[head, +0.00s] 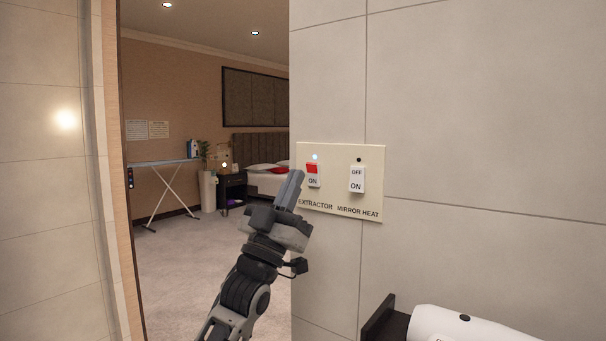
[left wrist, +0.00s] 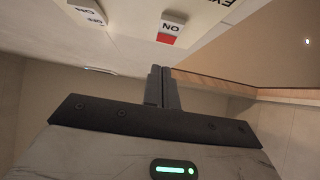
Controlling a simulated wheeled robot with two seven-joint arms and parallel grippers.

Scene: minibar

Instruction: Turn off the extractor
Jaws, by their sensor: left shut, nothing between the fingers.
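The extractor switch (head: 313,176) is the left rocker on a cream wall plate (head: 338,205). Its upper part shows red, its lower part reads ON, and a small light above it glows pale blue. It also shows in the left wrist view (left wrist: 171,29), upside down, with the red part nearest the fingers. My left gripper (head: 292,182) is shut and empty, its fingertips just left of and slightly below the switch in the head view. In the left wrist view the fingers (left wrist: 161,75) appear apart from the switch. My right gripper is not in view.
The mirror heat switch (head: 357,180) sits right of the extractor switch, its light dark. A white device (head: 465,325) in a dark holder is at the lower right. An open doorway on the left shows a bedroom with an ironing board (head: 163,163) and bed (head: 262,182).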

